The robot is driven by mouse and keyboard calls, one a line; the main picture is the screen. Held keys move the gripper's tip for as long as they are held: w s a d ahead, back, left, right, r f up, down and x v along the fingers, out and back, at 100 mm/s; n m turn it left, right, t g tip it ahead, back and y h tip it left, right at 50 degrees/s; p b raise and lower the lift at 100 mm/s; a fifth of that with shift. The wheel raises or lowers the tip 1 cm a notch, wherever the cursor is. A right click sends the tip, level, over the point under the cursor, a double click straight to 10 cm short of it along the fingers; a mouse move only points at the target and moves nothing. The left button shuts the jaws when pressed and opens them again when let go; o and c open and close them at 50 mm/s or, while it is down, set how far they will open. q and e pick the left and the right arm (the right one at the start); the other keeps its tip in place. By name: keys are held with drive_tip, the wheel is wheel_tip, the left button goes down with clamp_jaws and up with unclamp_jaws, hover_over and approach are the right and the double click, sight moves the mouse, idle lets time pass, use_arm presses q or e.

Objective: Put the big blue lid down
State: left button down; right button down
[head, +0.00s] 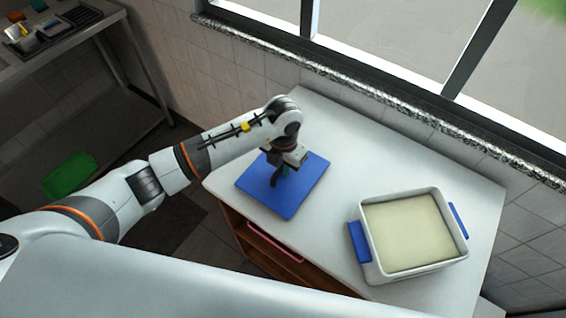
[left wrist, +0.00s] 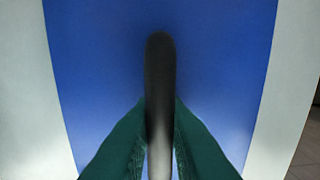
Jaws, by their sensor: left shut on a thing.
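The big blue lid (head: 306,190) is a flat blue panel at the left part of the white counter. It appears to lie on the counter top, though a small gap under it could not be told. In the left wrist view the lid (left wrist: 90,60) fills most of the picture, with its dark handle (left wrist: 160,80) standing up in the middle. My left gripper (head: 280,177) is above the lid. Its green fingers show in the left wrist view (left wrist: 160,145), shut on the handle from both sides. My right gripper is not in view.
A white container (head: 373,265) with blue side handles and a pale cream filling stands open on the counter (head: 330,125) at the right. Bare counter lies between it and the lid. A windowed wall runs behind. A metal table (head: 75,45) with small items stands at the far left.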

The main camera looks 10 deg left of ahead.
use_arm(q)
drive_tip(key=shift+f, duration=0.1)
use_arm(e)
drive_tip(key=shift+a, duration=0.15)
use_arm(q)
drive_tip(key=shift+f+b, duration=0.15)
drive_tip(key=shift+b, duration=0.15)
drive_tip(key=c, duration=1.4)
unclamp_jaws()
drive_tip(key=shift+c, duration=0.2)
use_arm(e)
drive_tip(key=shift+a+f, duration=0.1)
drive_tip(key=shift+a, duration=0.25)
